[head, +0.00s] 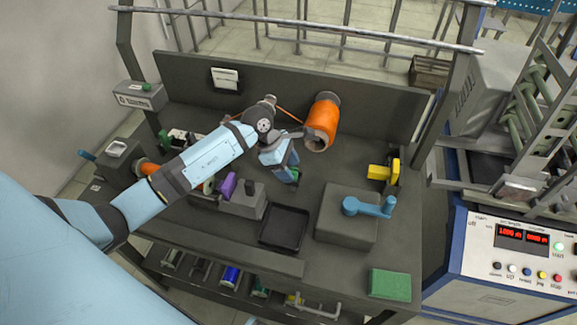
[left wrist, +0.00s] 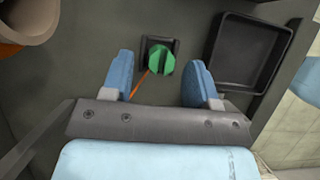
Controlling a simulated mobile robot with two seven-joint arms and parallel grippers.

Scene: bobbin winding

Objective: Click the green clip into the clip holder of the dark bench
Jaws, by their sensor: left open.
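The green clip (left wrist: 160,60) sits at the small dark square clip holder (left wrist: 172,43) on the dark bench (head: 300,228). I cannot tell whether it is fully seated. An orange thread (left wrist: 138,84) runs down and left from the clip. In the head view the clip (head: 295,173) is partly hidden behind my left gripper (head: 284,163). My left gripper is open, and in the left wrist view its blue fingers (left wrist: 160,76) stand apart on either side of the clip, with gaps visible. My right gripper is not in view.
An empty black tray (head: 285,228) lies just in front of the clip. An orange spool (head: 321,122) stands behind it. A grey block with a blue crank (head: 369,207) is to the right. A purple knob (head: 227,186) and a green pad (head: 390,284) are also on the bench.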

